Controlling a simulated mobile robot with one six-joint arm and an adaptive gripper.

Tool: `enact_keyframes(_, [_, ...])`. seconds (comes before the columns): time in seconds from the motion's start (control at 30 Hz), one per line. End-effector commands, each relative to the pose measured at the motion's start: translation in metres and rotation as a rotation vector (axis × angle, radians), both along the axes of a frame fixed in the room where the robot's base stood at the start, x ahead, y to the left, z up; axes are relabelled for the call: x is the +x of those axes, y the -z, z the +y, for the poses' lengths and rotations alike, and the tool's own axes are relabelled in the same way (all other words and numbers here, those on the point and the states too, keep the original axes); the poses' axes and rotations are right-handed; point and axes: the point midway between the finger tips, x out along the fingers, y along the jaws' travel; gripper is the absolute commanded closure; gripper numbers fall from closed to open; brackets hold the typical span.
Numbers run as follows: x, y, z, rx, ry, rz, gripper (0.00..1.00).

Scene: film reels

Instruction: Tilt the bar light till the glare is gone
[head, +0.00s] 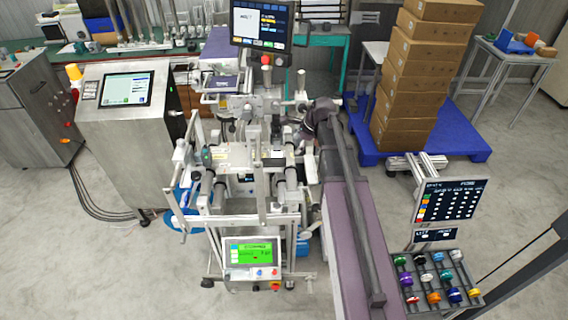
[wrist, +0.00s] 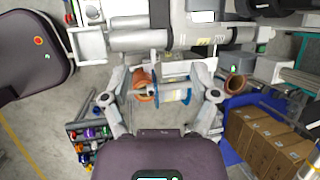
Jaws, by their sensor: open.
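The machine (head: 250,165) with metal posts and rollers stands in the middle of the head view. I cannot pick out the bar light or any glare on it with certainty. My gripper is at the end of my arm, near the machine's upper right side in the head view, where its fingers are hard to make out. In the wrist view my gripper (wrist: 161,80) is open, its two fingers spread wide. Between and beyond the fingers a copper-coloured ring (wrist: 143,84) and a blue-ended spool (wrist: 172,96) show. I cannot tell whether the fingers touch anything.
A green-screened control panel (head: 252,254) fronts the machine, and a monitor (head: 262,24) hangs above it. A grey cabinet (head: 127,140) stands left. Stacked cartons (head: 410,85) on a blue pallet (head: 455,135) stand right. A rack of coloured spools (head: 435,278) is at lower right. Floor at lower left is clear.

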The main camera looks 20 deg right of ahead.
Motion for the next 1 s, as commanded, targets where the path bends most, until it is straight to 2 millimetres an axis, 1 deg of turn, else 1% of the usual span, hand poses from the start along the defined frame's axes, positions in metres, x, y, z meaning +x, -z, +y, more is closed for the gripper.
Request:
enact_keyframes(0.03, [0.002,0.008,0.001,0.0,0.0,0.0,0.23])
enact_keyframes(0.1, [0.003,0.013,0.003,0.0,0.0,0.0,0.23])
enact_keyframes(1.0, [0.024,0.08,0.027,0.0,0.001,0.0,0.23])
